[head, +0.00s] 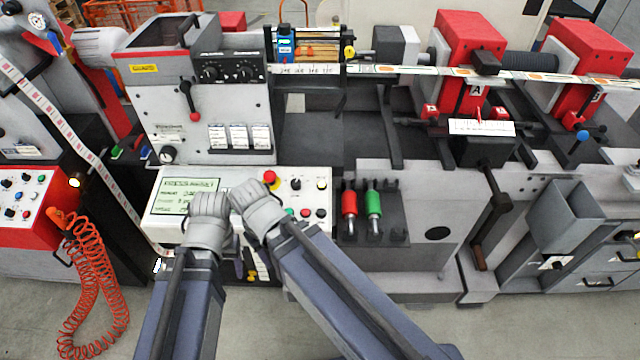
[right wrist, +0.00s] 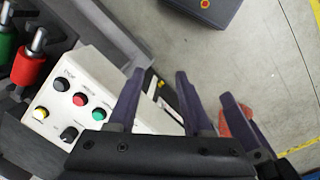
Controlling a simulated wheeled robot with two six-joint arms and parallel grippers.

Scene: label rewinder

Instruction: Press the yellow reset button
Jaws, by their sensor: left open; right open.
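The yellow button (right wrist: 40,113) sits on the white control panel (right wrist: 112,68) at the left of the right wrist view, beside a black knob (right wrist: 69,133). In the head view the button (head: 321,184) looks pale, at the panel's upper right. My left gripper (head: 208,205) is over the left part of the panel, by the screen. My right gripper (head: 254,200) is just right of it, left of the button and apart from it. In the right wrist view my right gripper (right wrist: 160,84) has its dark fingers spread with nothing between them. The left fingertips are hidden in the head view.
A red button (head: 270,177) and a black knob (head: 296,184) share the panel with green, red and black controls. Red and green handled tools (head: 374,203) stand right of the panel. An orange coiled hose (head: 85,280) hangs at left. Grey floor is clear in front.

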